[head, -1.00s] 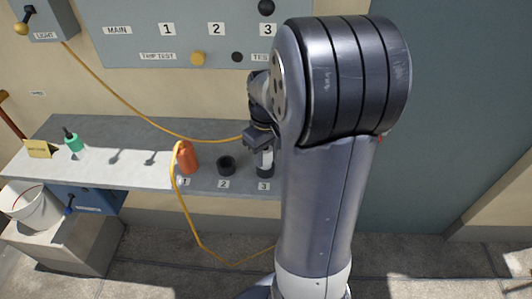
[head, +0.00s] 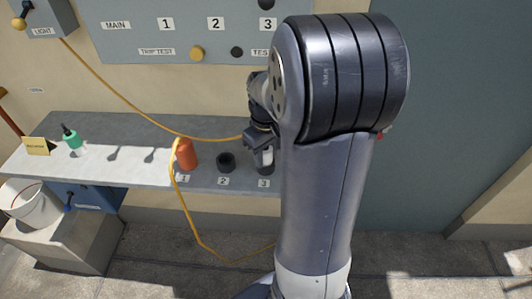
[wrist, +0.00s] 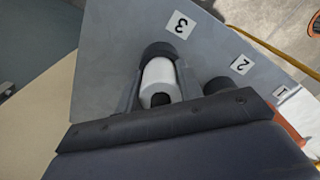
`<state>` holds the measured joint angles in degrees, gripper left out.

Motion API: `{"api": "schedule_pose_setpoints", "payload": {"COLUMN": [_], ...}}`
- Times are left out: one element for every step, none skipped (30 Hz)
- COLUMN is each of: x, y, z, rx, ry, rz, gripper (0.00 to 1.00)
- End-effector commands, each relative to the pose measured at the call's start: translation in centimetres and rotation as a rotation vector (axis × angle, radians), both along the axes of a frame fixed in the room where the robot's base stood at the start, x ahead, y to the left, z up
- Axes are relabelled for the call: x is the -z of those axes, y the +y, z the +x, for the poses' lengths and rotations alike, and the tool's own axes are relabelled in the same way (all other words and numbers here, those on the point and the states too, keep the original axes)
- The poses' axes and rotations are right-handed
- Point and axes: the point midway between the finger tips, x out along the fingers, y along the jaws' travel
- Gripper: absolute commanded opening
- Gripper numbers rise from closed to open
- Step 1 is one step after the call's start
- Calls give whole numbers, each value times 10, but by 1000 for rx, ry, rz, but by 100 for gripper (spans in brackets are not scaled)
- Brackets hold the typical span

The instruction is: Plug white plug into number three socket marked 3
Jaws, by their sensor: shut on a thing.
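The white plug (wrist: 160,75) is between the two fingers of my gripper (wrist: 158,88) in the wrist view. My gripper (head: 262,146) is shut on it in the head view, where a bit of the white plug (head: 267,156) shows above the dark number three socket (head: 264,169). The socket's dark ring (wrist: 158,49) shows around the plug's far end, beside the label 3 (wrist: 181,24). The plug is lined up with the socket; I cannot tell how deep it sits. My arm partly hides this spot in the head view.
The empty-looking number two socket (head: 226,162) is to the left. An orange plug (head: 186,154) stands at socket one with a yellow cord (head: 175,205). A green bottle-like thing (head: 73,141) and yellow sign (head: 36,146) are at the shelf's left. A panel (head: 190,35) hangs above.

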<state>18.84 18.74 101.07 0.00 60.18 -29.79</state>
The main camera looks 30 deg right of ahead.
Motion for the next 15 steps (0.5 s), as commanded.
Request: {"api": "schedule_pose_setpoints", "payload": {"x": [0,0,0,0,0,0,0,0,0,0,0,0,0,0,0], "y": [0,0,0,0,0,0,0,0,0,0,0,0,0,0,0], "z": [0,0,0,0,0,0,0,0,0,0,0,0,0,0,0], "rx": [0,0,0,0,0,0,0,0,0,0,0,0,0,0,0], "ry": [0,0,0,0,0,0,0,0,0,0,0,0,0,0,0], "rz": [0,0,0,0,0,0,0,0,0,0,0,0,0,0,0], "gripper": [10,10,38,41,43,46,49,51,55,57,59,60,60,60,60]}}
